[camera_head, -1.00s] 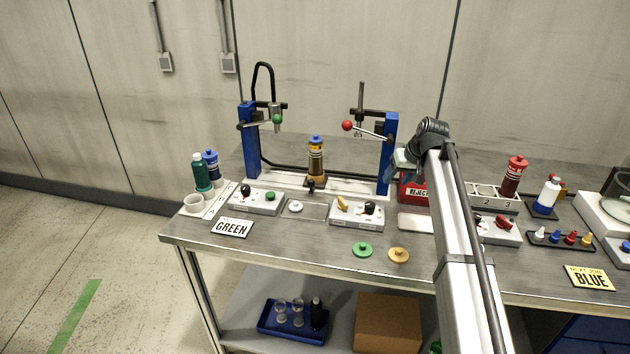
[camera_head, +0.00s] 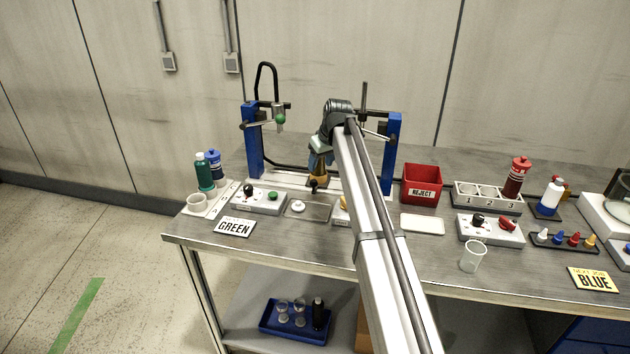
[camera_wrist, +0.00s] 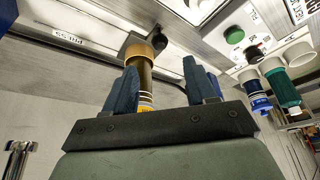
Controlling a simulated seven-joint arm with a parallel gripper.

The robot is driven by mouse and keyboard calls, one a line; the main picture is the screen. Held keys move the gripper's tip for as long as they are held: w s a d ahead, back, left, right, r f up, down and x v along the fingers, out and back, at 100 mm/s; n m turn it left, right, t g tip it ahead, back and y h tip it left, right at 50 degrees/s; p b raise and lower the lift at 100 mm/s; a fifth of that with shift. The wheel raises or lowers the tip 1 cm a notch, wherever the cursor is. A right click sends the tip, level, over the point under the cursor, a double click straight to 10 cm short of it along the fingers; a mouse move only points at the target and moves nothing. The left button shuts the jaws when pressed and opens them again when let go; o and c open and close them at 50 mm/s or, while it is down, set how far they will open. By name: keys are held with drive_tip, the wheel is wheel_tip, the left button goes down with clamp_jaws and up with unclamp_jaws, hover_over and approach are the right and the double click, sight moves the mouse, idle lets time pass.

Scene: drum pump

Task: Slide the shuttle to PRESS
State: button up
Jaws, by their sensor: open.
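The shuttle stands on the pale rail (camera_head: 280,182) between the two blue posts and carries an amber bottle (camera_head: 319,176). Its black front knob (camera_head: 314,187) shows below the bottle and also in the wrist view (camera_wrist: 138,47). A PRESS label (camera_wrist: 68,39) shows upside down on the rail in the wrist view, left of the knob. My gripper (camera_head: 320,158) is at the upper part of the bottle and hides it in the head view. In the wrist view my gripper (camera_wrist: 161,66) is open, with the bottle (camera_wrist: 146,72) between its fingers, nearer the left one. Contact cannot be told.
The left post (camera_head: 252,140) and right post (camera_head: 392,150) flank the rail, with a lever tool by each. Control boxes (camera_head: 258,201) stand in front. A red REJECT bin (camera_head: 421,184) is to the right. Green and blue bottles (camera_head: 204,174) stand at the left end.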

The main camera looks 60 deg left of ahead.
sight(315, 181)
drive_tip(key=x, duration=0.9)
drive_tip(key=shift+a+f, duration=0.15)
drive_tip(key=shift+f, duration=0.2)
drive_tip(key=shift+c, duration=0.4)
clamp_jaws()
